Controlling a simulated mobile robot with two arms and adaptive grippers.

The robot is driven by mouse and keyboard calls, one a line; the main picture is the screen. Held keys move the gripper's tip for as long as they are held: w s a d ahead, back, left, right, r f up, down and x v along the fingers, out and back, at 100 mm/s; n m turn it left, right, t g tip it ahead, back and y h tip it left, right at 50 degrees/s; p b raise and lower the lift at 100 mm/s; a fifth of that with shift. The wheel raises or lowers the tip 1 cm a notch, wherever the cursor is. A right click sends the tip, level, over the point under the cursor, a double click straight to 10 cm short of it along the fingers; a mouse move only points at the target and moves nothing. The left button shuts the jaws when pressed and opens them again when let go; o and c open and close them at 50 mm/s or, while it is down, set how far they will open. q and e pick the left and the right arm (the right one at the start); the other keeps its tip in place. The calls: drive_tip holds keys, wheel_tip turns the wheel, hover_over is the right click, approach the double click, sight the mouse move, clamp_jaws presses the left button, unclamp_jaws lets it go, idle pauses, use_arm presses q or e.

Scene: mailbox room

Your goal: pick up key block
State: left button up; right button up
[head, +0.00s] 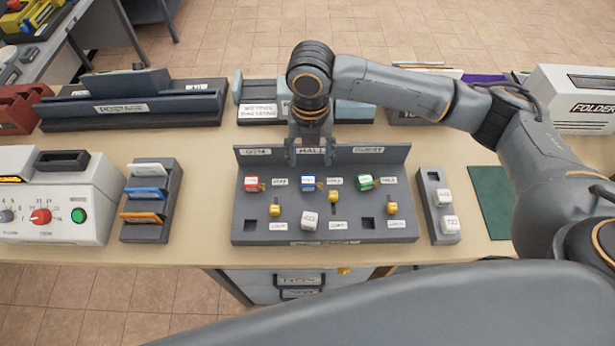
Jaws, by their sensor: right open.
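A grey key board (350,230) with a raised back labelled GYM, HALL and GUEST stands mid-table. A red block (251,183), a blue block (308,182) and a green block (365,181) sit in its upper row. Which one is the key block, I cannot tell. My right gripper (309,158) is open, pointing down over the board's back near the HALL label, behind the blue block. It looks empty. My left gripper is out of view.
A narrow grey tray (434,181) with white blocks stands right of the board. A card rack (150,228) and a white machine (55,190) are to the left. Long organisers line the back edge. A green mat (490,195) lies at right, partly behind my arm.

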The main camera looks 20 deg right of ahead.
sight(308, 180)
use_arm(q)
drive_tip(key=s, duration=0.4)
use_arm(e)
wheel_tip(308, 180, down, 3)
drive_tip(key=shift+f, duration=0.1)
drive_tip(key=f, duration=0.1)
drive_tip(key=f+p, duration=0.2)
drive_tip(key=shift+w, duration=0.25)
wheel_tip(308, 180, down, 2)
drive_tip(key=shift+a+f+p, duration=0.1)
drive_tip(key=shift+f+p, duration=0.15)
drive_tip(key=shift+p, duration=0.05)
drive_tip(key=shift+f, duration=0.55)
drive_tip(key=c, duration=1.1)
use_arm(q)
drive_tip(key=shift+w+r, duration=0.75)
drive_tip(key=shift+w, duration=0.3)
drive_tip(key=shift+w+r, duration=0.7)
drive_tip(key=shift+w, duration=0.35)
use_arm(e)
drive_tip(key=shift+r, duration=0.1)
